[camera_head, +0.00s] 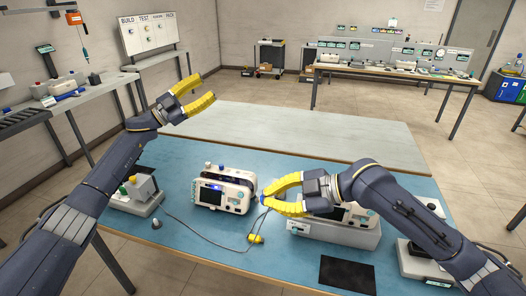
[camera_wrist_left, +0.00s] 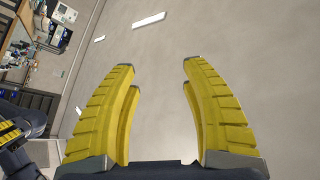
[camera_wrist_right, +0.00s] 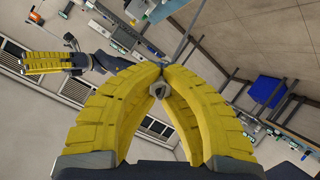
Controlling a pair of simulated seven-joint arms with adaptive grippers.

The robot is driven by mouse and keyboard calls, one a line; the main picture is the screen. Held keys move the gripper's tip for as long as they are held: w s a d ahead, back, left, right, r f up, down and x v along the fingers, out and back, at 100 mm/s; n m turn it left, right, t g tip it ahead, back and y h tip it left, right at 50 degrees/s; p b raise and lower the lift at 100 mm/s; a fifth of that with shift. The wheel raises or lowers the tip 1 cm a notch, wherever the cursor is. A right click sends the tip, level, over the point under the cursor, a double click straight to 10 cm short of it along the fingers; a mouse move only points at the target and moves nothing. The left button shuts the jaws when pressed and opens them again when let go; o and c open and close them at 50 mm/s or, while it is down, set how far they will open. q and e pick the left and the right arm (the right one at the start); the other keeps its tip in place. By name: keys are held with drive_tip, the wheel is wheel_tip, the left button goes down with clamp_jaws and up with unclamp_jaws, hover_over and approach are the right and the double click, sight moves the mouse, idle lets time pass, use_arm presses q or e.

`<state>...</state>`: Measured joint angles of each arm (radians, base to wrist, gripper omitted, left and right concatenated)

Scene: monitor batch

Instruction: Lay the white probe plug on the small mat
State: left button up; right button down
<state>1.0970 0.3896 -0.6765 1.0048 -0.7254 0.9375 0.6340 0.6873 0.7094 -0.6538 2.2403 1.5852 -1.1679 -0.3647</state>
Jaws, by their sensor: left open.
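The small mat (camera_head: 347,275) is a dark rectangle lying flat and bare near the front edge of the blue table. My right gripper (camera_head: 264,199) is over the table's middle, up and left of the mat. In the right wrist view its fingertips meet around a small pale grey-white piece (camera_wrist_right: 158,90), which looks like the white probe plug; most of it is hidden by the fingers. A thin cable runs down near these fingertips. My left gripper (camera_head: 206,88) is open and empty, raised above the far left of the table; the left wrist view shows its fingers (camera_wrist_left: 158,75) wide apart.
A white monitor (camera_head: 224,192) stands on the blue table (camera_head: 205,240), left of my right gripper. A yellow plug (camera_head: 255,238) on a cable and a grey plug (camera_head: 156,225) lie in front. Another device (camera_head: 335,232) is partly behind my right arm. A pale bench (camera_head: 300,130) behind is clear.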

use_arm(q)
drive_tip(key=s+d+m+g+y, duration=0.75)
drive_tip(key=s+d+g, duration=0.65)
drive_tip(key=s+d, duration=0.65)
drive_tip(key=s+d+f+y, duration=0.2)
drive_tip(key=s+f+y, duration=0.3)
drive_tip(key=y, duration=0.2)
drive_tip(key=s+a+f+n+t+y, duration=0.1)
drive_tip(key=s+a+n+t+y, duration=0.15)
drive_tip(key=a+n+y, duration=0.35)
drive_tip(key=shift+m+y, duration=0.65)
drive_tip(key=shift+y, duration=0.1)
drive_tip(key=x, duration=1.2)
drive_tip(key=shift+s+f, duration=0.1)
